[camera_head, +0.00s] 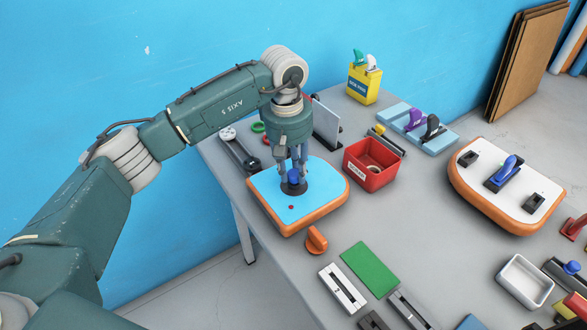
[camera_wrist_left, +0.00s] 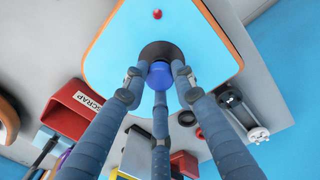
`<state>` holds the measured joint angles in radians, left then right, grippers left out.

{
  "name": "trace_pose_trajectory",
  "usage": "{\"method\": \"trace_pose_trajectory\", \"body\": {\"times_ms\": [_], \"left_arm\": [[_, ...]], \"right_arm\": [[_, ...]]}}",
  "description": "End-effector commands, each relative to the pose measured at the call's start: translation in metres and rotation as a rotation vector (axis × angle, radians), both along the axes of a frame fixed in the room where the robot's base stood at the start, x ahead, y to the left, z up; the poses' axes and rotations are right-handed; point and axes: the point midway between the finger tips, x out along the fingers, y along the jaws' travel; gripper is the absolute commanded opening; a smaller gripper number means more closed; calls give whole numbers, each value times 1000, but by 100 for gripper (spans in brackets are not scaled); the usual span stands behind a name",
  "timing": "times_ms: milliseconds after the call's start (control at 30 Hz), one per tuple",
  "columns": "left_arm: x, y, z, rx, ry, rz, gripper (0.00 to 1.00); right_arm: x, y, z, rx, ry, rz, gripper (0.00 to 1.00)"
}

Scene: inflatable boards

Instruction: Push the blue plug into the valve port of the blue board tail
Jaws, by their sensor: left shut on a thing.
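The blue board tail (camera_head: 315,190) lies flat on the grey table, with a light blue top and an orange edge. A dark round valve port (camera_head: 293,188) sits on its top, and it also shows in the left wrist view (camera_wrist_left: 160,48). The blue plug (camera_head: 293,176) is at the port; how deep it sits is hard to tell. In the left wrist view the plug (camera_wrist_left: 160,75) shows between the fingers, over the dark port. My left gripper (camera_head: 293,170) points straight down and is shut on the plug. My right gripper is not in view.
A red scrap bin (camera_head: 372,165) stands just right of the board tail. An orange piece (camera_head: 316,240) lies at its front edge. A white-topped board (camera_head: 508,185) with fins is farther right. A green pad (camera_head: 369,268) lies in front.

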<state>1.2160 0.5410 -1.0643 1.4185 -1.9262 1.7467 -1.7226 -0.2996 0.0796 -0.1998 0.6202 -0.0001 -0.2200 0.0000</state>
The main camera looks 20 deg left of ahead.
Motion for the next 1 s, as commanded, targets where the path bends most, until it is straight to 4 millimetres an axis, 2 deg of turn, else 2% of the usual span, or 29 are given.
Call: {"method": "trace_pose_trajectory", "body": {"times_ms": [633, 967, 1000], "left_arm": [[0, 0, -17, 0, 0, 1, 12], [0, 0, -19, 0, 1, 0, 12], [0, 0, -19, 0, 1, 0, 28]], "right_arm": [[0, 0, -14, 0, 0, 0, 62], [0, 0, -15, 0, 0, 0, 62], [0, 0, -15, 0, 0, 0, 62]]}}
